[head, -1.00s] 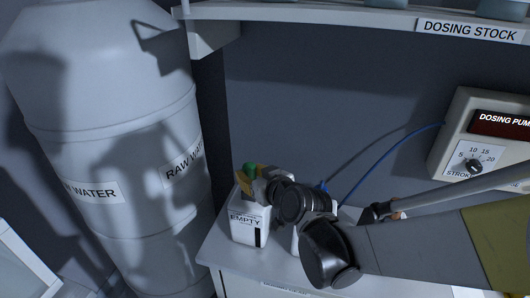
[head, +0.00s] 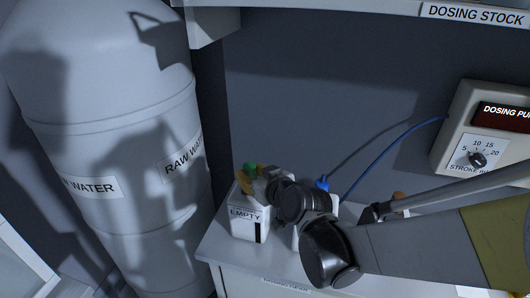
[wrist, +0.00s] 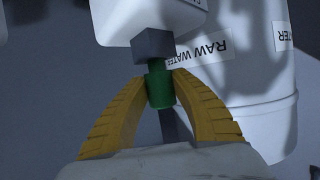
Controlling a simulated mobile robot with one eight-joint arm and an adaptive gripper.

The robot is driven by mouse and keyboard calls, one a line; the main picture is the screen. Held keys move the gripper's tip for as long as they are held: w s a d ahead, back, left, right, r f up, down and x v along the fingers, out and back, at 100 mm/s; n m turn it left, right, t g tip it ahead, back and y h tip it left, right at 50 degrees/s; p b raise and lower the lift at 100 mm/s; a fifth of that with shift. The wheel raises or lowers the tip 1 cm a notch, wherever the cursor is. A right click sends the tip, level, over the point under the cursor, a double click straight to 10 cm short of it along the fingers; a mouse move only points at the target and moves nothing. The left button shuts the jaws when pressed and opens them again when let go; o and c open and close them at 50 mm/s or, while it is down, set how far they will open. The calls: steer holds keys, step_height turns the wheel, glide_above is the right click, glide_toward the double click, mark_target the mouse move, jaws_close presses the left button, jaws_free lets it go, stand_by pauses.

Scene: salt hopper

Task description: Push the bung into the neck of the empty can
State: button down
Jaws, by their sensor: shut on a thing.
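The white can labelled EMPTY (head: 246,225) stands upright at the left end of the counter. My gripper (head: 257,172) is just above its top, and its yellow fingers and dark wrist hide the neck in the head view. In the wrist view, which is upside down, my gripper (wrist: 162,85) is shut on the green bung (wrist: 160,92). The can (wrist: 130,22) shows at the top, with its dark grey neck (wrist: 153,46) pointing at the bung. The bung's end meets or overlaps the neck's end. I cannot tell how deep it sits.
A large raw water drum (head: 105,150) stands left of the counter (head: 225,245). Another white container with a blue fitting (head: 322,183) is partly hidden behind my arm. A blue tube (head: 390,147) runs to the dosing pump (head: 485,135). A shelf (head: 310,7) hangs above.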

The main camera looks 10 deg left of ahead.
steer(key=shift+f+b, duration=0.65)
steer(key=shift+f, duration=0.15)
steer(key=c, duration=0.6)
jaws_free()
steer(key=shift+o, duration=0.2)
steer(key=shift+r, duration=0.1)
steer(key=shift+p+v, duration=1)
steer(key=shift+v, duration=1.9)
steer(key=shift+s+d, duration=0.1)
steer(key=v, duration=1.2)
